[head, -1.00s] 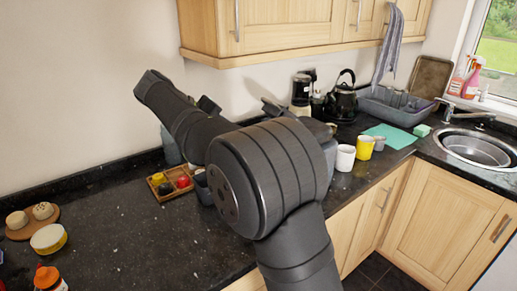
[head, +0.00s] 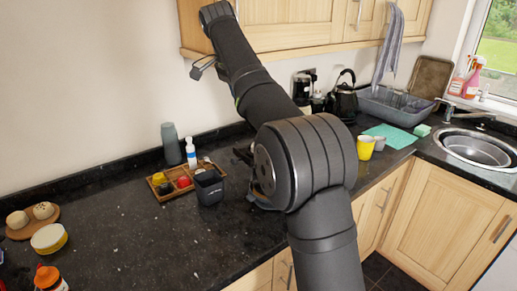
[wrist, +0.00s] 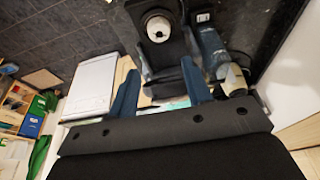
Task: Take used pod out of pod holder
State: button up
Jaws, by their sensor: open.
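My gripper (wrist: 160,72) is open in the wrist view, with its two blue-grey fingers apart and nothing held between them. In the head view my gripper (head: 203,67) is raised high near the wall, left of the upper cabinet and well above the counter. I cannot make out a pod holder or a used pod. A dark part of something (head: 243,153) shows beside my arm on the counter, but my arm hides most of it. A wooden tray (head: 160,193) with yellow, black and red items stands left of it.
A dark square bin (head: 209,189) stands in front of the tray. A white bottle (head: 191,153) and a grey cylinder (head: 171,144) stand behind it. A yellow cup (head: 365,148) is right of my arm. The front left counter has bare room. The upper cabinet (head: 290,25) is close to my arm.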

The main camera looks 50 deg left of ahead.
jog(key=x, duration=1.4)
jog(key=shift+w+d+f, duration=0.1)
jog(key=shift+w+f, duration=0.05)
jog(key=shift+f, duration=0.05)
jog(key=c, duration=0.6)
